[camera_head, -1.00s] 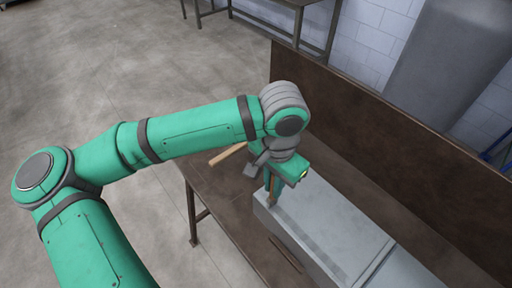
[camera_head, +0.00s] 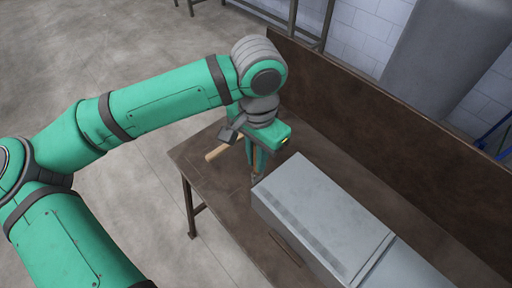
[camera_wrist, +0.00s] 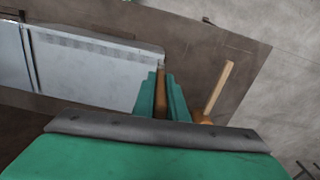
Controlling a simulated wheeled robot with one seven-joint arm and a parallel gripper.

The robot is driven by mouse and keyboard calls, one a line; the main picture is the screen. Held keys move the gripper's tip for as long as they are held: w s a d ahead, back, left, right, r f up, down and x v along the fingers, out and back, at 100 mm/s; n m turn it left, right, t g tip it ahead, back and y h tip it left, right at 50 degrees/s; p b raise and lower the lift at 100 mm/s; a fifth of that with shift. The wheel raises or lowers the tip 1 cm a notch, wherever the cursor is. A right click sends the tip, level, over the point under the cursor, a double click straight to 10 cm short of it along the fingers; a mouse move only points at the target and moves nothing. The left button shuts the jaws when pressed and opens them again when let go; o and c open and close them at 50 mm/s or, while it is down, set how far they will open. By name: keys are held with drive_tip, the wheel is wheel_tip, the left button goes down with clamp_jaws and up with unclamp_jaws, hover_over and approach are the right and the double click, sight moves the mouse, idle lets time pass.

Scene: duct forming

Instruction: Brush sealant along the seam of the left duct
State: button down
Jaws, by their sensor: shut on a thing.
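The left duct (camera_head: 325,205) is a pale grey box lying on the brown table, and it also shows in the wrist view (camera_wrist: 90,75). A darker grey strip (camera_head: 300,225) runs along its top near the front edge; in the wrist view this strip (camera_wrist: 85,42) lies along the duct's upper side. My gripper (camera_head: 257,164) is just past the duct's far left end. It is shut on a brush (camera_wrist: 161,92) with a brown handle, held between the green fingers. The brush tip is near the duct's end corner; I cannot tell whether it touches anything.
A mallet with a pale wooden handle (camera_wrist: 218,90) lies on the table beside my gripper, partly hidden. A second duct section (camera_head: 408,272) adjoins the left duct at lower right. A brown upright panel (camera_head: 390,140) stands along the table's back. The table's left end (camera_head: 195,155) is mostly bare.

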drive_tip(key=shift+d+r, duration=0.15)
drive_tip(key=shift+r, duration=1.6)
